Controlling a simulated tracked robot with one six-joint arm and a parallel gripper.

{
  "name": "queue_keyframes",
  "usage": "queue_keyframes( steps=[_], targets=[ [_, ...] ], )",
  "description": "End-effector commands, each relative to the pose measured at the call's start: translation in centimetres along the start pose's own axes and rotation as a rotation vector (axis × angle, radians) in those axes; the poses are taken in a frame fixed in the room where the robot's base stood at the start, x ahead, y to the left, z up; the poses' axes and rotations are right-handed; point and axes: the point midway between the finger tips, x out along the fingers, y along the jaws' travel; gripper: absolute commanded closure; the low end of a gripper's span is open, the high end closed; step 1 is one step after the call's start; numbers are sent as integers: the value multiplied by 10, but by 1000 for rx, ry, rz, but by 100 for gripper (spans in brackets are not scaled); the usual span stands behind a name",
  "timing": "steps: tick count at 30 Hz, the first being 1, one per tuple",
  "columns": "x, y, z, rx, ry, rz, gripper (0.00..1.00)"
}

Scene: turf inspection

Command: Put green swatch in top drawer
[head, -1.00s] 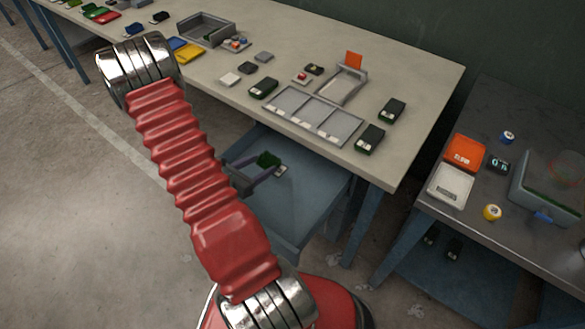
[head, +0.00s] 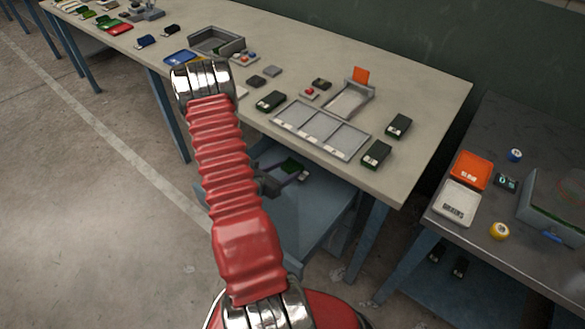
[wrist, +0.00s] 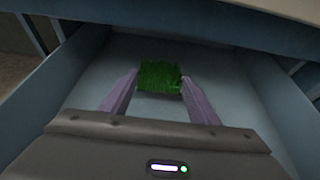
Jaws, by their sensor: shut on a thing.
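The green swatch (wrist: 160,76) is a small, turf-like green square. My gripper (wrist: 159,88) is shut on it, with one purple-grey finger at each side. The open top drawer (wrist: 82,79) is blue-grey, and in the wrist view the swatch and fingers are within its walls, over its pale floor. I cannot tell whether the swatch touches the floor. In the head view the drawer (head: 322,208) juts out under the table's front edge. My red arm covers its left part, and the swatch (head: 290,164) shows small beside the arm.
The table (head: 432,118) overhangs the drawer's back. A dark side bench (head: 478,250) stands at right with orange (head: 468,169) and white boxes (head: 457,203). Floor at left is clear.

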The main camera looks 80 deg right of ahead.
Motion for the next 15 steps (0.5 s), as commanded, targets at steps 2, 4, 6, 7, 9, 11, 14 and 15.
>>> queue_keyframes(
  steps=[2,4,6,7,9,11,14,15],
  targets=[
    [0,0,0,0,0,0,65],
    [1,0,0,0,0,0,65],
    [4,0,-1,0,1,-1,65],
    [7,-1,-1,1,1,-2,65],
    [16,-1,-2,2,1,-3,65],
    [25,-2,-3,2,1,-4,65],
    [38,-1,-7,1,2,-3,65],
    [42,-1,-9,1,1,-3,65]
  ],
)
